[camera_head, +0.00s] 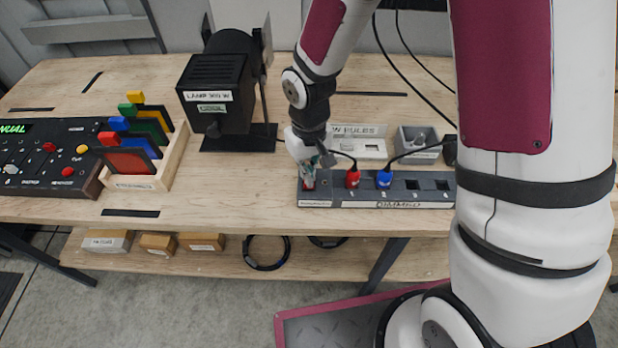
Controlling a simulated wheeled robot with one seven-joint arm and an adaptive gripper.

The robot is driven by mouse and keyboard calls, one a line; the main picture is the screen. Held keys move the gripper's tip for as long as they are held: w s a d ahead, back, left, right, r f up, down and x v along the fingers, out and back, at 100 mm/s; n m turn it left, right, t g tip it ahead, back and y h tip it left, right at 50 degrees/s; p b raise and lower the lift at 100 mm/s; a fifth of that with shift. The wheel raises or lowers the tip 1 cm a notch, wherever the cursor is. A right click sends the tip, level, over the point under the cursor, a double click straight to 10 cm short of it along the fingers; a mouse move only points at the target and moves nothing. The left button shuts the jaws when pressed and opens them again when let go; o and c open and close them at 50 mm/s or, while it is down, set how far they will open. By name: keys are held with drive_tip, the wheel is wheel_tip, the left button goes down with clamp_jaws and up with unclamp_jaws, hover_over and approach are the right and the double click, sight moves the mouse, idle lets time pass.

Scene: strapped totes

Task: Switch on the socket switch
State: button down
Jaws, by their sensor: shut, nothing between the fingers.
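The socket strip (349,203) is a long dark grey block near the front edge of the wooden table, with a label reading DIMMED. A red plug (352,178) and a blue plug (384,178) sit in it, with cables running back. Empty sockets (428,185) show to their right. My gripper (309,183) is shut and empty, pointing down at the strip's left end. A small red part, which looks like the switch (308,186), shows right at the fingertips. The gripper hides most of it. I cannot tell whether the fingers touch it or which way it is set.
A black lamp (217,92) stands behind and left. A wooden rack (158,180) of coloured panels and a control desk (50,150) are farther left. A label stand (361,148) and grey box (417,140) sit behind the strip. The table between rack and strip is clear.

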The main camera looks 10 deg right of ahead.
drive_tip(key=shift+f+b, duration=0.4)
drive_tip(key=shift+f, duration=0.65)
idle(0.4)
drive_tip(key=shift+r+p, duration=1.6)
drive_tip(key=shift+r, duration=1.95)
